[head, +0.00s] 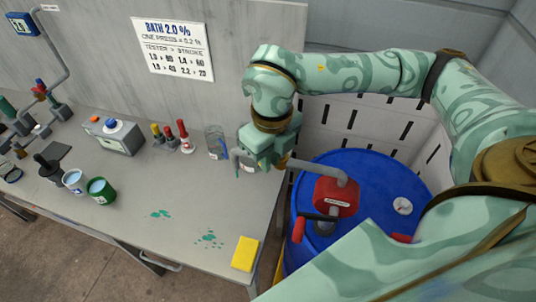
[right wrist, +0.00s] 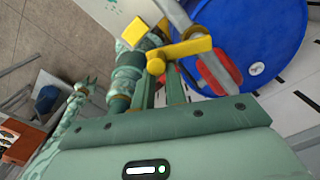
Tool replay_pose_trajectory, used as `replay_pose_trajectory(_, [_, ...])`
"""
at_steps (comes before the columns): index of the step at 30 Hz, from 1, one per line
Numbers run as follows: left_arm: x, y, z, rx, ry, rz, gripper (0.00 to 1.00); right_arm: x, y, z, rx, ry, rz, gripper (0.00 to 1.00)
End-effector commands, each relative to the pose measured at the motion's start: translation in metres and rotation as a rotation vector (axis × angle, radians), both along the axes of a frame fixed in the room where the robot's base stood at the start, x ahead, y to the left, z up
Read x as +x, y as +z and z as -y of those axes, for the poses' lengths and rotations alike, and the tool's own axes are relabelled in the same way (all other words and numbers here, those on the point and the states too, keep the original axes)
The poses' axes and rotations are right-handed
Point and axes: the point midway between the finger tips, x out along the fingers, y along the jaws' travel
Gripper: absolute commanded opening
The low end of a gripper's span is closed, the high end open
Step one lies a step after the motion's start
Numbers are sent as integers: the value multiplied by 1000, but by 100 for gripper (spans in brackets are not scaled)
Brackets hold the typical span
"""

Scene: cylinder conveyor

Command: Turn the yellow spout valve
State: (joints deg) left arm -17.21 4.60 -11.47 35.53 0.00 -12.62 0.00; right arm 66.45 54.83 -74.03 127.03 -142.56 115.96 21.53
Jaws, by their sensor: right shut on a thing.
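The yellow spout valve (right wrist: 190,48) shows in the right wrist view as a bar handle with a round end, on the grey spout. My right gripper (right wrist: 163,78) is shut on it, with the fingers at its round end. In the head view my right gripper (head: 262,152) is at the spout over the table's right edge and hides most of the valve. The grey spout (head: 325,168) rises from a red pump (head: 336,196) on the blue drum (head: 375,175). My left arm (right wrist: 72,112) shows small in the right wrist view; its finger state is unclear.
A clear jar (head: 215,142) stands left of my right gripper. A yellow sponge (head: 245,253) lies at the table's front right corner. Red and yellow-topped droppers, a tester box (head: 117,137), a green cup (head: 101,191) and a white cup (head: 75,181) stand further left. The table's (head: 180,250) front middle is clear except green spills.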

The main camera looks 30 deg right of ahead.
Motion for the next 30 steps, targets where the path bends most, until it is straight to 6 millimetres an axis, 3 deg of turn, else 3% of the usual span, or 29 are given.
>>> replay_pose_trajectory(1, [0, -3, 0, 0, 0, 0, 36, -11, -9, 1, -6, 2, -36, 4])
replay_pose_trajectory(4, [0, -4, 0, 0, 0, 0, 36, -16, -9, 3, -7, 1, -35, 0])
replay_pose_trajectory(30, [0, -7, 0, 0, 0, 0, 36, -26, -4, 9, -4, 1, -18, 0])
